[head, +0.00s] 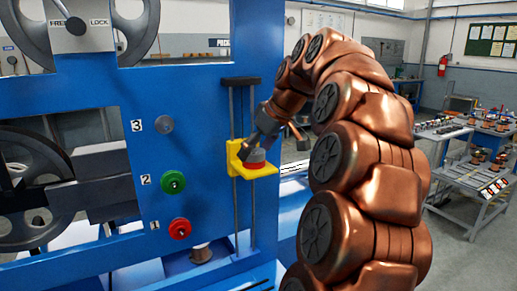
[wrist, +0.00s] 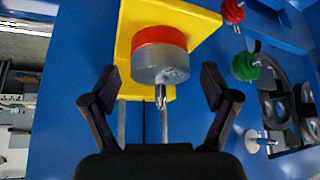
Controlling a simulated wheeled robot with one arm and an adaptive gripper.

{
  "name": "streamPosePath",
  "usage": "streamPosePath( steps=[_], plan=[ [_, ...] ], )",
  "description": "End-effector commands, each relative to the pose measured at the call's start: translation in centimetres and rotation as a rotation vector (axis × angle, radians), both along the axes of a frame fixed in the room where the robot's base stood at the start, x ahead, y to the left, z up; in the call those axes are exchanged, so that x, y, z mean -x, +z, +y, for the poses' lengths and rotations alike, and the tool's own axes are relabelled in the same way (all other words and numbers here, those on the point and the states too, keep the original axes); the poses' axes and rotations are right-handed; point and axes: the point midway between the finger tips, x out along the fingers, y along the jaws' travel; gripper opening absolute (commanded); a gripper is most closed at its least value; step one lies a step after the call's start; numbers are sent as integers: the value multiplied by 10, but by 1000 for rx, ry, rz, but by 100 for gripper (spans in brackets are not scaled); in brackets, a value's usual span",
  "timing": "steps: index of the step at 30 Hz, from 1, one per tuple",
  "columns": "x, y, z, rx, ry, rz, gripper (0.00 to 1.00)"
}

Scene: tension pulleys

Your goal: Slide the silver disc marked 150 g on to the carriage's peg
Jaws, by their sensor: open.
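The yellow carriage (head: 263,172) rides on two vertical rods on the blue frame; it also shows in the wrist view (wrist: 198,22). On it lies a red disc (head: 252,166), seen in the wrist view too (wrist: 158,36). A silver disc (wrist: 160,68) sits on top of the red one, and the tip of the peg (wrist: 160,97) sticks out through it. A small dark mark on the silver disc is too small to read. My gripper (wrist: 158,76) is open, with its fingers on either side of the silver disc and a visible gap at each side.
Red (head: 180,228), green (head: 173,182) and grey (head: 165,124) knobs or discs project from the blue panel (head: 200,100), labelled 1, 2 and 3. Large dark wheels are at left. Benches (head: 470,185) with small parts stand at far right.

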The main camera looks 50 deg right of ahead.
Motion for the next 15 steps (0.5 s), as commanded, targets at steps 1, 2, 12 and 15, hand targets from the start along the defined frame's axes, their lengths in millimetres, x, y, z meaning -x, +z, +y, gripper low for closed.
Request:
streamPosePath(
  steps=[1, 2, 12, 15],
  plan=[
    [0, 0, 0, 0, 0, 0, 89],
    [0, 0, 0, 0, 0, -1, 89],
    [2, 5, -1, 2, 0, -3, 89],
    [6, 12, -1, 4, -1, -6, 89]
  ],
)
